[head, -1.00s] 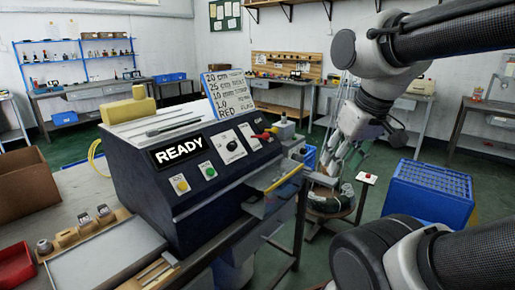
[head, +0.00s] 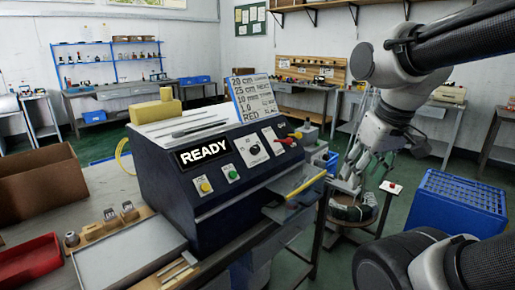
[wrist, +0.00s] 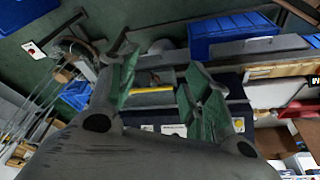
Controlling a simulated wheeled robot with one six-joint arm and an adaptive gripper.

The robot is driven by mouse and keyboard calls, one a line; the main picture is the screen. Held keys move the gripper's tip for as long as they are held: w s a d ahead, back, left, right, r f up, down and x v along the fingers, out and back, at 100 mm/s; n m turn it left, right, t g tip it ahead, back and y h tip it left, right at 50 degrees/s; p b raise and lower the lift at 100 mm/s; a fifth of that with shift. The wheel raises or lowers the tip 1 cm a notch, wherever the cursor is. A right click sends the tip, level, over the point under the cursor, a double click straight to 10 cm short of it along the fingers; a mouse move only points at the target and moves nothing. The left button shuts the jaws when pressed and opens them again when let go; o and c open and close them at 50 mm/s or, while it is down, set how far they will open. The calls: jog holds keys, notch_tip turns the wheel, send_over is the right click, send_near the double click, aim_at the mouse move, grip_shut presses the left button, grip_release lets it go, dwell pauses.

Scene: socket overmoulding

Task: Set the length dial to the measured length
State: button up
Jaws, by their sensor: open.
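The dark blue machine (head: 160,175) stands on the bench and its display reads READY. A white panel on its front carries a round black dial (head: 253,149), which I take to be the length dial; its setting is too small to read. A red lever (head: 287,142) sits to the right of it. A whiteboard (head: 254,99) on top lists lines such as 20 cm and 25 cm. My gripper (head: 352,182) is to the right of the machine, apart from the dial. In the wrist view my gripper (wrist: 155,98) is open with nothing between its fingers.
A yellow bar (head: 306,185) juts from the machine's right side. A round stand with a dark coil (head: 352,208) is below my gripper. A blue crate (head: 455,205) stands at the right. A red tray (head: 30,258) and a cardboard box (head: 42,188) are at the left.

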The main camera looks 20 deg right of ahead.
jog(key=w+a+f+g+y, duration=0.1)
jog(key=w+a+f, duration=0.15)
jog(key=w, duration=0.25)
jog(key=w+a+f+y, duration=0.1)
jog(key=w+a, duration=0.2)
jog(key=w, duration=0.2)
jog(key=n+t+y, duration=0.2)
jog(key=n+t, duration=0.3)
jog(key=n, duration=0.1)
send_near(256, 147)
jog(key=w+f, duration=0.1)
jog(key=f, duration=0.1)
jog(key=x, duration=0.7)
jog(key=shift+w+a+r, duration=0.15)
jog(key=shift+w+a, duration=0.05)
jog(key=shift+a, duration=0.05)
jog(key=c, duration=1)
